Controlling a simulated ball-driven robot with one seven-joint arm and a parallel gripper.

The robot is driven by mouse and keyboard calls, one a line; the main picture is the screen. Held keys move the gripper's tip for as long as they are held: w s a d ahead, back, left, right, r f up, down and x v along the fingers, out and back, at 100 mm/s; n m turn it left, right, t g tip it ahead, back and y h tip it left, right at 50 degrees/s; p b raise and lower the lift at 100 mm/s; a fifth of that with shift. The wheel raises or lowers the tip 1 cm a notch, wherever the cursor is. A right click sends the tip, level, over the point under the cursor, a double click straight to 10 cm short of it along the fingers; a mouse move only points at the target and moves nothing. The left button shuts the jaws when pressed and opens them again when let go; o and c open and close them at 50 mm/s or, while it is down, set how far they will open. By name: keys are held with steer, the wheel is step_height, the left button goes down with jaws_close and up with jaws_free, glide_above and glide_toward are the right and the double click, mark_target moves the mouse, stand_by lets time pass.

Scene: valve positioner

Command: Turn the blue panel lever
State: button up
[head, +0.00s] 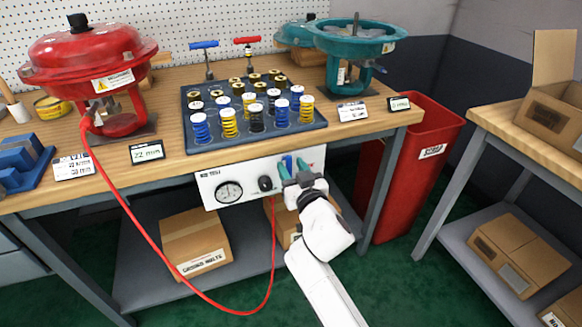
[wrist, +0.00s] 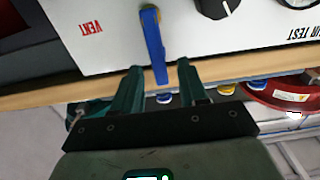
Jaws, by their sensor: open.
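The blue panel lever (head: 288,160) is on the white panel under the bench's front edge, right of the black knob. In the wrist view, where the panel appears upside down, the blue lever (wrist: 153,42) hangs from a round mount beside the red VENT label. My gripper (head: 294,170) is in front of the lever, partly covering it in the head view. In the wrist view my gripper (wrist: 160,68) is open, and the lever's free end shows between the two green fingertips. I cannot tell whether either finger touches it.
The white panel (head: 210,183) also carries a gauge (head: 229,191) and a black knob (head: 265,183). A red hose (head: 125,203) loops in front of the bench from the red actuator (head: 90,60). A red bin (head: 415,150) stands right of the bench.

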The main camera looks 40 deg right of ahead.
steer(key=shift+w+d, duration=0.15)
steer(key=shift+w, duration=0.4)
jaws_close()
stand_by(0.4)
